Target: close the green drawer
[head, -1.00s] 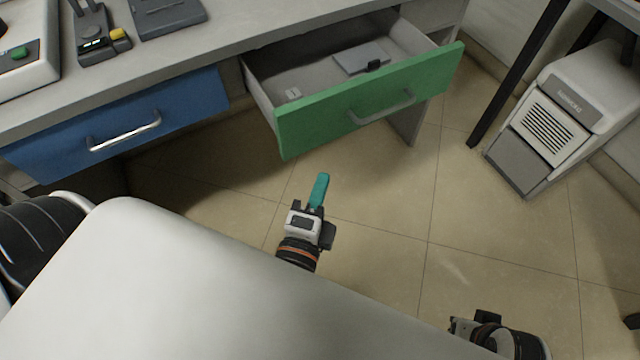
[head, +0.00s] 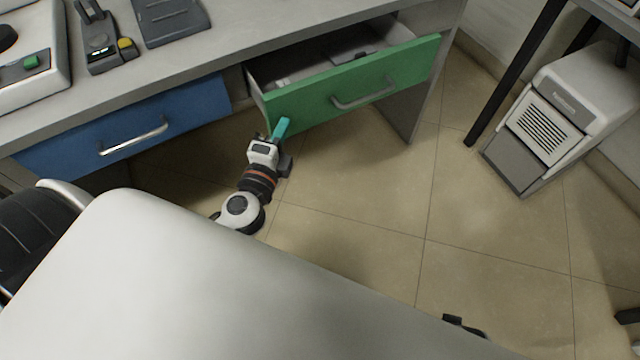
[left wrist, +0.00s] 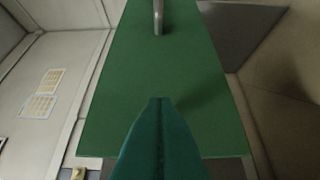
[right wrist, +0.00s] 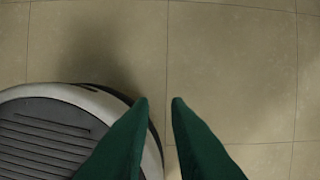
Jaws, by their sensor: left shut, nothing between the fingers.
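The green drawer (head: 350,88) is part way open under the bench, with its silver bar handle (head: 364,94) on the front. Some items lie inside it, partly hidden by the front panel. My left gripper (head: 281,128) is shut and empty, with its teal fingertips at the lower left part of the green front. In the left wrist view the shut fingers (left wrist: 158,135) point at the green front (left wrist: 165,75); I cannot tell for sure whether they touch it. My right gripper (right wrist: 160,110) has its fingers apart, empty, over the floor; only a bit of it shows in the head view (head: 464,326).
A shut blue drawer (head: 125,127) with a silver handle is left of the green one. Devices stand on the bench top (head: 215,48). A white and grey machine (head: 560,115) stands on the floor at right, near a dark table leg. The tiled floor in the middle is clear.

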